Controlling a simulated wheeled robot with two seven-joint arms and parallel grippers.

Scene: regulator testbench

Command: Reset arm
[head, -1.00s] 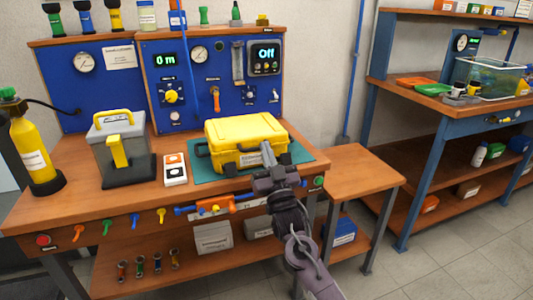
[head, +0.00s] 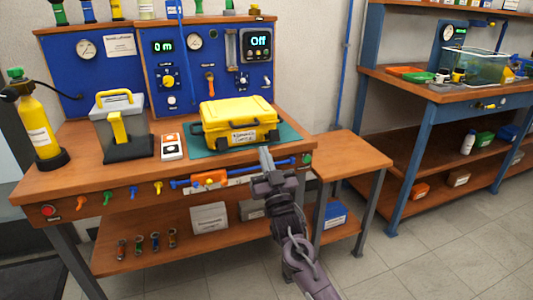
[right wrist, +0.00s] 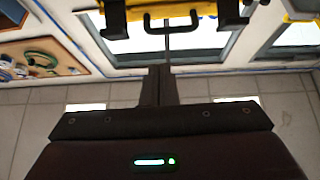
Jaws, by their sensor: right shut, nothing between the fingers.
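My right gripper (head: 265,156) is shut and empty. In the head view its fingertips show just below the yellow case (head: 236,112), over the front edge of the workbench (head: 90,170). In the right wrist view the closed fingers (right wrist: 157,85) point up the picture, with part of the yellow case at the top edge. The case is closed and sits on a teal mat (head: 292,139). My left gripper is not in view.
A low side table (head: 345,152) adjoins at right. A second bench (head: 425,98) stands further right. Open floor lies between.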

